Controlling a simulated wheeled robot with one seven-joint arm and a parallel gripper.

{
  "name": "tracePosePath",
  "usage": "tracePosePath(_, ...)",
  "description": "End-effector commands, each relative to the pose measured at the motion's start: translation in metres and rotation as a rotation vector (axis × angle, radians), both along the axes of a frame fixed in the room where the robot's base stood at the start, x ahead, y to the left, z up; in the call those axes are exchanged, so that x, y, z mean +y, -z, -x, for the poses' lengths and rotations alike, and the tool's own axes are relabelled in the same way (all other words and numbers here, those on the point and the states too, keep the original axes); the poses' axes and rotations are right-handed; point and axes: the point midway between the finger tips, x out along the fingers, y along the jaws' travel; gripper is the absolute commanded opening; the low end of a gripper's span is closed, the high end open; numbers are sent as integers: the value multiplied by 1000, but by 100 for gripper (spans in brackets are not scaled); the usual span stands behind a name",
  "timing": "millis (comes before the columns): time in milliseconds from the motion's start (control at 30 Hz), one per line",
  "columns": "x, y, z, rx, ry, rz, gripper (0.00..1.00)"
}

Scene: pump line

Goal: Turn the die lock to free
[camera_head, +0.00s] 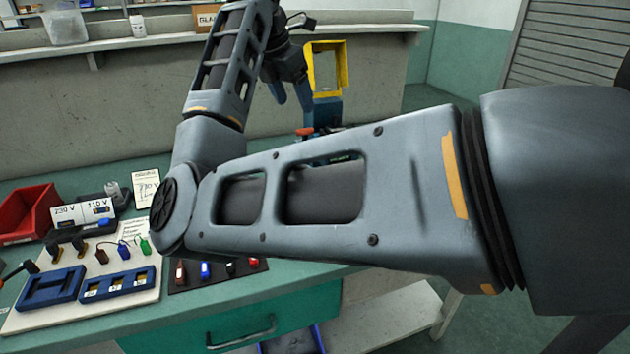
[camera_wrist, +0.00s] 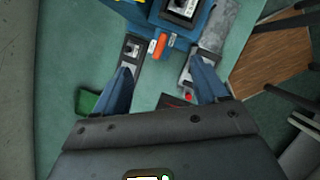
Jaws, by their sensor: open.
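A blue machine (camera_head: 327,112) with a yellow frame (camera_head: 345,66) stands at the back of the bench, partly behind my arm. Its blue body (camera_wrist: 205,22) is at the top of the wrist view. A short orange-red lever (camera_wrist: 160,46) sticks out from its front beside a small white label (camera_wrist: 151,47); a red part (camera_head: 304,131) shows there in the head view. I cannot tell for certain that this lever is the die lock. My gripper (camera_wrist: 161,68) is open and empty, its fingers pointing towards the machine, with the lever between and beyond the fingertips.
In the wrist view, a grey plate (camera_wrist: 133,48) lies left of the lever and a red button (camera_wrist: 188,97) lies by the right finger. A wooden top (camera_wrist: 268,60) is at right. A red bin (camera_head: 25,212) and blue trays (camera_head: 50,288) stand at the bench's left.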

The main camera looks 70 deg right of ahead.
Motion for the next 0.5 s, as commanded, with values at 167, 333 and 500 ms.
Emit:
tracePosePath(167,-4,6,17,84,13,66,72)
tracePosePath(333,-10,13,38,188,22,149,72)
tracePosePath(500,-15,17,61,314,26,250,72)
